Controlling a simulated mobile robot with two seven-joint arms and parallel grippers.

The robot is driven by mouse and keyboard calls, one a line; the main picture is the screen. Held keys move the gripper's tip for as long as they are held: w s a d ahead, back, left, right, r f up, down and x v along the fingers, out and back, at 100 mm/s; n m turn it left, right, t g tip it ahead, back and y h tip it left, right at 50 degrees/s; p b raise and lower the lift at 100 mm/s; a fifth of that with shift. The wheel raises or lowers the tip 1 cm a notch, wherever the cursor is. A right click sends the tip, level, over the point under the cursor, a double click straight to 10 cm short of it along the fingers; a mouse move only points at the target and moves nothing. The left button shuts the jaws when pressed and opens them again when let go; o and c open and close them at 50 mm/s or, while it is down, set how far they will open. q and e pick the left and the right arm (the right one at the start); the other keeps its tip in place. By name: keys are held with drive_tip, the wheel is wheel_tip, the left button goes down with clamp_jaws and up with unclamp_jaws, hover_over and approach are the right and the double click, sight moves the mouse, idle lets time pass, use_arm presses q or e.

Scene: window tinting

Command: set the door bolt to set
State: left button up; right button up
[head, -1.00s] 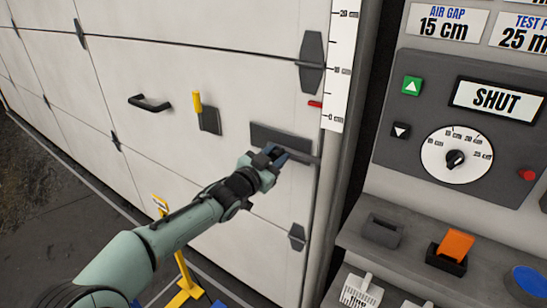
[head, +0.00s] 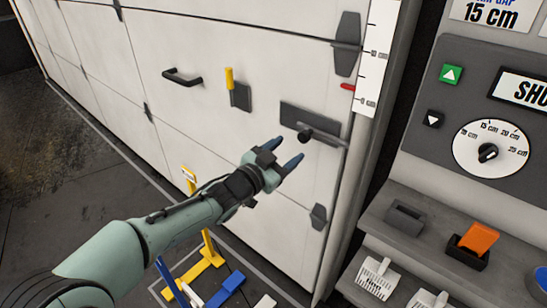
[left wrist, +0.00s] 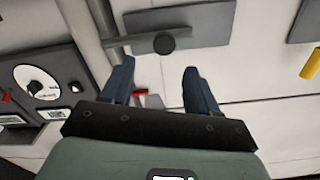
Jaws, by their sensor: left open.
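The door bolt (head: 325,136) is a grey bar with a round dark knob (head: 305,135) on a dark grey plate (head: 297,114), low on the right side of the white door. Its right end reaches the door's edge by the frame. In the left wrist view the knob (left wrist: 164,44) and bar (left wrist: 145,46) lie beyond my fingertips. My left gripper (head: 289,150) is open and empty, just below and left of the knob and apart from it. It also shows in the left wrist view (left wrist: 157,72). My right gripper is not in view.
The door (head: 180,110) carries a black handle (head: 183,78) and a yellow lever (head: 229,78). Right of it are a control panel (head: 447,120) with a dial (head: 490,149), and a grey shelf (head: 395,236) with trays. A yellow stand (head: 207,258) is on the floor below my arm.

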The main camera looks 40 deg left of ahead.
use_arm(q)
drive_tip(key=s, duration=0.4)
drive_tip(key=shift+s+a+p, duration=0.15)
drive_tip(key=shift+s+p, duration=0.05)
drive_tip(key=shift+p, duration=0.1)
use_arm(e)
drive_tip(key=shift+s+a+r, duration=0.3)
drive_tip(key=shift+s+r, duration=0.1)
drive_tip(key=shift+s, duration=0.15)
